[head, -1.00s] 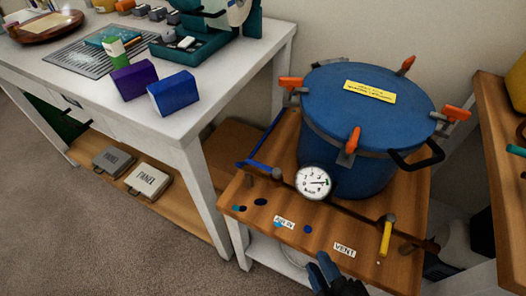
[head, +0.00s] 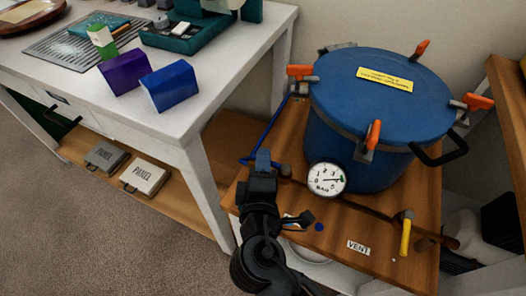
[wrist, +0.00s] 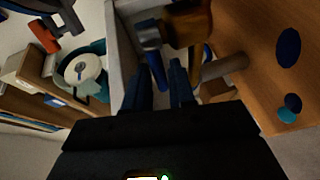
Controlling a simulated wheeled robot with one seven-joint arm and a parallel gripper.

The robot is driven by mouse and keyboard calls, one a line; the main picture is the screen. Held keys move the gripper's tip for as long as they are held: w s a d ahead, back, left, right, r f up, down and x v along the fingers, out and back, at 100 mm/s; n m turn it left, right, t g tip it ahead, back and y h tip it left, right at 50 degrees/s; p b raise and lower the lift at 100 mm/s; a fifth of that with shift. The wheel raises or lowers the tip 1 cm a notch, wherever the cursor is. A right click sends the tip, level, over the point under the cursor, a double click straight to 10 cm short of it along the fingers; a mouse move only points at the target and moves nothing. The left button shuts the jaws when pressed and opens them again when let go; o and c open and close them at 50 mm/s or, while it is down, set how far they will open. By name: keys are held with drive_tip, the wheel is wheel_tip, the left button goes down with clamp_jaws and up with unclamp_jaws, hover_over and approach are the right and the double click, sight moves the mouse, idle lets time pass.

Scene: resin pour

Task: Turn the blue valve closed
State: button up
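The blue valve handle (head: 246,161) is by the left edge of the small wooden stand, left of the pressure gauge (head: 326,177). My gripper (head: 263,158) is over it and hides much of it in the head view. In the wrist view, my gripper (wrist: 161,80) has its two dark fingers apart, with a gap between them. The blue handle (wrist: 157,70) shows at that gap, below a brass-coloured fitting (wrist: 190,27). I cannot tell whether a finger touches the handle.
A blue pressure pot (head: 375,110) with orange clamps stands on the wooden stand (head: 385,262). A yellow valve handle (head: 405,236) is at the right, near the VENT label (head: 358,248). A white workbench (head: 195,110) with a blue box (head: 169,88) stands at the left.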

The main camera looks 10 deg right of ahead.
drive_tip(key=shift+x, duration=1.55)
clamp_jaws()
